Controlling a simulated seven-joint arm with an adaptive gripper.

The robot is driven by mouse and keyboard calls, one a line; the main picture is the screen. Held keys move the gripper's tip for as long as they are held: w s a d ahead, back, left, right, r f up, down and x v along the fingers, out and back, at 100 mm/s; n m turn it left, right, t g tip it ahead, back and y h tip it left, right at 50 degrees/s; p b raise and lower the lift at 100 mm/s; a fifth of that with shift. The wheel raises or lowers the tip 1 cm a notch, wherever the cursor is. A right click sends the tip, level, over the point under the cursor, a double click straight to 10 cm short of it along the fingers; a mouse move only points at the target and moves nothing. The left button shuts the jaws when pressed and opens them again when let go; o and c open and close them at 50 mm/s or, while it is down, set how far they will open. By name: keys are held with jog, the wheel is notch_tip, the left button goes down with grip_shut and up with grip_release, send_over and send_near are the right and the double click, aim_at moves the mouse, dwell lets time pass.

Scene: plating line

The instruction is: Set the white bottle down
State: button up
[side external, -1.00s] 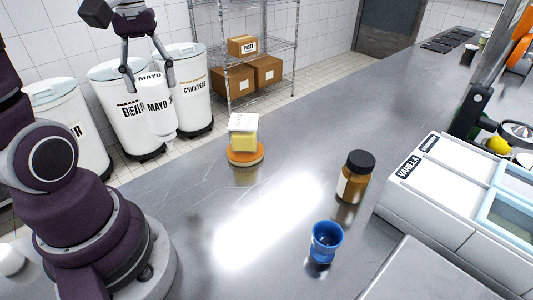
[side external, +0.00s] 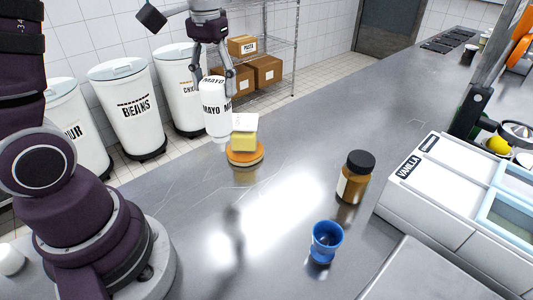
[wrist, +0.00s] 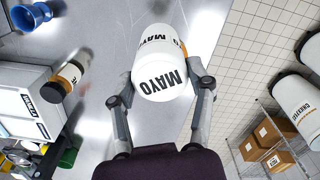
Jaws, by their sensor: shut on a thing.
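The white bottle (side external: 214,106), marked MAYO, is upside down with its narrow tip pointing down. My gripper (side external: 214,82) is shut on it and holds it above the steel counter, close to the left of the butter stack in the side external view. In the wrist view the bottle (wrist: 160,65) sits between my fingers (wrist: 160,86). A yellow block with a white top (side external: 243,137) rests on a round orange-brown base (side external: 245,158). Whether the bottle touches this stack cannot be told.
A brown jar with black lid (side external: 354,178) and a blue cup (side external: 325,240) stand on the counter (side external: 190,225) to the right. A white topping unit (side external: 430,190) is at the far right. The counter's middle is clear. White bins (side external: 125,105) stand beyond its edge.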

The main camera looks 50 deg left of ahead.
jog(key=s+a+r+n, duration=0.2)
jog(key=s+a+n, duration=0.4)
jog(key=s+n, duration=0.2)
notch_tip(320, 180, down, 9)
jog(key=shift+s+d+f, duration=0.15)
jog(key=shift+d+f, duration=0.05)
jog(key=shift+f, duration=0.15)
jog(key=o, duration=0.8)
